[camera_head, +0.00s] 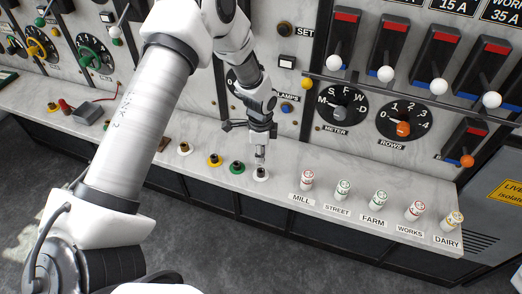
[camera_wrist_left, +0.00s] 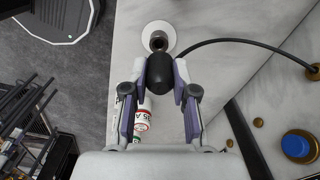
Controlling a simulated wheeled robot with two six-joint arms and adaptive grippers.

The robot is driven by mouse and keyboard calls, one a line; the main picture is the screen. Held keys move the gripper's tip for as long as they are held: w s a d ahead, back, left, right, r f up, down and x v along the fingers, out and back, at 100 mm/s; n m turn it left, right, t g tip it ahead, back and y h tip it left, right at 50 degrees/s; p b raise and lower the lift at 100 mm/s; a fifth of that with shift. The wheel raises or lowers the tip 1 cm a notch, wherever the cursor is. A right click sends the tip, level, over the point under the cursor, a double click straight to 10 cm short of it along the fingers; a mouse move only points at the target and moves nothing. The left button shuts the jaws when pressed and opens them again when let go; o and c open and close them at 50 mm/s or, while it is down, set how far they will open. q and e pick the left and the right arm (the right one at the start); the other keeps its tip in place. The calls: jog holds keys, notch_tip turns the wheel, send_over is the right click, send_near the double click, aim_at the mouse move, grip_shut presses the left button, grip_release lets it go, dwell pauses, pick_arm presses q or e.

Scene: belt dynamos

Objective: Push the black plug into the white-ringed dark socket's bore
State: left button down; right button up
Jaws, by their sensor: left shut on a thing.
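My left gripper (camera_head: 261,150) is shut on the black plug (camera_wrist_left: 160,73), seen between its fingers in the left wrist view. It stands just above the white-ringed dark socket (camera_head: 261,175) on the pale ledge in the head view. In the left wrist view the white ring of that socket (camera_wrist_left: 172,30) shows just beyond the plug. A dark bore (camera_wrist_left: 158,40) shows inside the ring, partly hidden by the plug's end. I cannot tell whether the plug's tip has entered the bore. My right gripper is not in view.
A black cable (camera_wrist_left: 240,42) runs from beside the plug to the panel. A green socket (camera_head: 237,167) and a yellow one (camera_head: 214,160) sit left of the white-ringed socket. The panel rises behind.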

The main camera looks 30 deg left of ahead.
pick_arm(q)
jog(key=shift+f, duration=0.65)
jog(key=shift+d+f+b, duration=0.15)
jog(key=shift+d+b, duration=0.1)
jog(key=shift+b, duration=0.1)
jog(key=shift+a, duration=0.15)
dwell(0.7)
jog(key=shift+f+b, duration=0.8)
jog(key=shift+f, duration=0.85)
jog(key=c, duration=0.8)
grip_release()
jog(key=shift+c, duration=0.2)
